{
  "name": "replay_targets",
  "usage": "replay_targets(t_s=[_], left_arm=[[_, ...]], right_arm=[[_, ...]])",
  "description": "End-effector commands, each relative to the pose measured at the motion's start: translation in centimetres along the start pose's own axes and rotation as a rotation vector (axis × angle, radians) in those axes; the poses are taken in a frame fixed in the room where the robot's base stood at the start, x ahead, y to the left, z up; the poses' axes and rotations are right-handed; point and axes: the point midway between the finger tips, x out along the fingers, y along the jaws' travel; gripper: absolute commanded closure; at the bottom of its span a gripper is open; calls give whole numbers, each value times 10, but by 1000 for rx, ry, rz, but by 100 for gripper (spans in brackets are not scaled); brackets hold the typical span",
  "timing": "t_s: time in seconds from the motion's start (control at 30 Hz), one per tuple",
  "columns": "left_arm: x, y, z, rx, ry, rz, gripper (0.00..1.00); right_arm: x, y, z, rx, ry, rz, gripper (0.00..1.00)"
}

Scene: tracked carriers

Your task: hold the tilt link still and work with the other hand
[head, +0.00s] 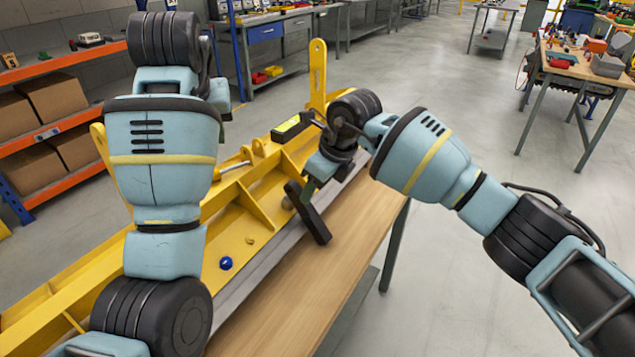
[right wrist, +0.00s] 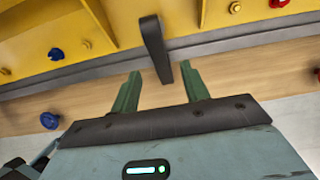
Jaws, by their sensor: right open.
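A dark flat bar (head: 308,212), which I take to be the tilt link, slants across the front edge of a yellow frame (head: 231,225). In the right wrist view the bar (right wrist: 153,45) reaches down from the frame to between the tips of my open green fingers. My right gripper (head: 309,188) is at the bar; its fingers (right wrist: 161,70) stand apart, one on each side, with visible gaps and no clear contact. My left arm fills the left of the head view, but its gripper does not show.
The frame lies along a wooden bench (head: 305,290). A blue knob (head: 226,263) is on the frame, and a yellow upright plate (head: 317,75) rises behind my right wrist. A shelf with boxes (head: 50,100) stands left.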

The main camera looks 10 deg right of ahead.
Motion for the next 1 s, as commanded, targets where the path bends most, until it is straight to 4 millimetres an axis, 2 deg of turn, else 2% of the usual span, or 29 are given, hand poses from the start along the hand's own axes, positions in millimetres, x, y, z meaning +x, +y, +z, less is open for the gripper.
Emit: replay_targets(t_s=[0.3,0.5,0.9,1.0], left_arm=[[0,0,0,0,0,0,64],[0,0,0,0,0,0,64],[0,0,0,0,0,0,64],[0,0,0,0,0,0,64]], right_arm=[[45,1,0,1,2,3,55],[65,1,0,1,1,3,55],[71,1,0,1,-1,1,55],[71,1,0,1,-1,2,68]])
